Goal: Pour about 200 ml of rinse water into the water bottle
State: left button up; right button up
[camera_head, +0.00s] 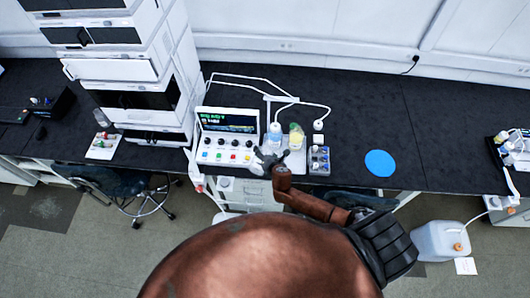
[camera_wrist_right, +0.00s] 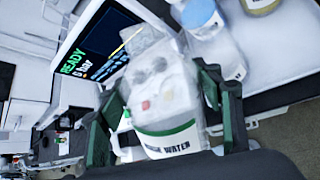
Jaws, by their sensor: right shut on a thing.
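My right gripper (camera_head: 266,160) is in front of the white instrument at the bench's front edge. In the right wrist view, my right gripper (camera_wrist_right: 164,100) has its fingers on both sides of a clear, tilted bottle (camera_wrist_right: 168,142) with a green-banded label reading "WATER"; the word before it is partly unclear. A small pale part of this bottle (camera_head: 257,169) seems to show beside the gripper in the head view. Behind stand a blue-topped bottle (camera_head: 275,134) and a yellowish bottle (camera_head: 296,137); I cannot read which is the water bottle. The blue-topped one also shows in the wrist view (camera_wrist_right: 201,18). My left gripper is out of view.
The instrument with a lit screen (camera_head: 228,122) and coloured knobs stands left of the bottles. A grey rack (camera_head: 319,160) with small vials is right of them. A blue disc (camera_head: 380,163) lies on otherwise clear black bench. White tubing (camera_head: 258,80) arches above the bottles.

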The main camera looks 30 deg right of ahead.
jog(key=shift+f+y+p, duration=0.3)
jog(key=shift+f+p, duration=0.15)
jog(key=shift+w+m+g, duration=0.1)
jog(key=shift+m+g, duration=0.2)
jog(key=shift+y, duration=0.3)
jog(key=shift+f, duration=0.1)
jog(key=shift+m+g+y, duration=0.3)
jog(key=shift+g+y, duration=0.1)
dwell(0.4)
